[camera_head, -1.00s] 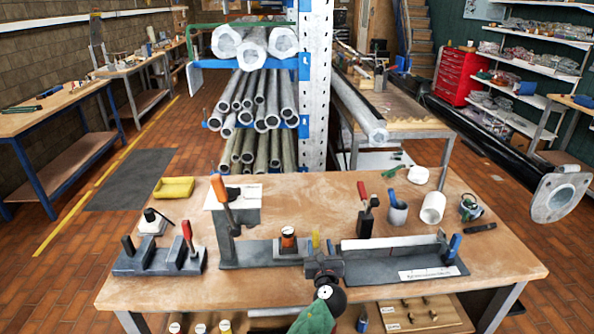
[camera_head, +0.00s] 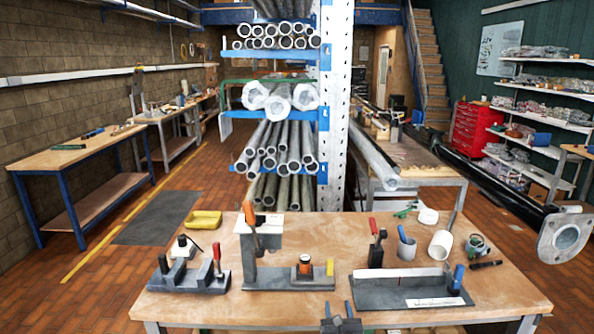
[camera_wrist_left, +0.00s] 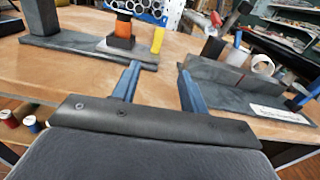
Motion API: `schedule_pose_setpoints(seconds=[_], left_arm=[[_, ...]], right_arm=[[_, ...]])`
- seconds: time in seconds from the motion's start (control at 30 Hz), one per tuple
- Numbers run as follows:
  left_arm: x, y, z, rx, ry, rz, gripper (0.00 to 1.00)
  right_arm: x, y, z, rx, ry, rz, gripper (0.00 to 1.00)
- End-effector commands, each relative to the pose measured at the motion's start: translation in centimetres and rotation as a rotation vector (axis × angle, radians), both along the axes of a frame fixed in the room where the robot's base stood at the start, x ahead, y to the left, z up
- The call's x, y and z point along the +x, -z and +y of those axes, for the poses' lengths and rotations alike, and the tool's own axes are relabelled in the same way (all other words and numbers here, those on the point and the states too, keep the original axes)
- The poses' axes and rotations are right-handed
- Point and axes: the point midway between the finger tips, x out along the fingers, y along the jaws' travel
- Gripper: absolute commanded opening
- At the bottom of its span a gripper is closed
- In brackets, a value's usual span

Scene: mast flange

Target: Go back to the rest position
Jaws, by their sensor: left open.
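My left gripper (camera_head: 338,310) shows at the bottom middle of the head view, at the near edge of the workbench (camera_head: 215,308). Its two blue fingers stand apart with nothing between them. In the left wrist view the open fingers (camera_wrist_left: 158,70) point toward the bench top, with bare wood between them. A dark fixture with an orange-topped piece (camera_head: 304,266) and a yellow piece stands beyond to the left. A grey fixture with a white label (camera_head: 433,302) lies to the right. My right gripper is in neither current view.
Behind is a rack of metal pipes (camera_head: 283,160). The bench's front left is clear.

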Motion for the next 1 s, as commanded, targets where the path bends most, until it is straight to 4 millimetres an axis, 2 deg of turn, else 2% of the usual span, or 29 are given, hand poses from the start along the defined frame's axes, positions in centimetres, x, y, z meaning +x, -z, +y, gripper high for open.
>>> schedule_pose_setpoints(seconds=[0.27,0.4,0.57,0.67,0.77,0.87,1.0], left_arm=[[-0.6,4.4,1.8,-0.137,-0.023,0.087,0.44],[-1.2,7.3,3.1,-0.237,-0.045,0.145,0.44],[-2.4,11.7,5.0,-0.385,-0.088,0.227,0.44],[-3.7,15.6,6.6,-0.513,-0.136,0.297,0.44],[-5.8,20.5,8.8,-0.681,-0.211,0.380,0.44],[-8.4,25.6,11.2,-0.863,-0.308,0.458,0.44],[-12.9,32.2,14.3,-1.115,-0.472,0.548,0.44]], right_arm=[[0.2,-0.1,0.0,0.000,0.001,-0.001,0.36],[0.7,-0.2,0.0,0.000,0.001,-0.006,0.36],[0.3,-0.2,-0.1,-0.002,0.000,-0.001,0.36],[-0.2,0.0,-0.3,-0.003,-0.001,0.005,0.36],[-0.4,0.0,-0.4,-0.005,-0.001,0.009,0.36],[-0.4,-0.1,-0.4,-0.006,-0.001,0.012,0.36],[-0.3,-0.3,-0.3,-0.005,-0.001,0.015,0.36]])
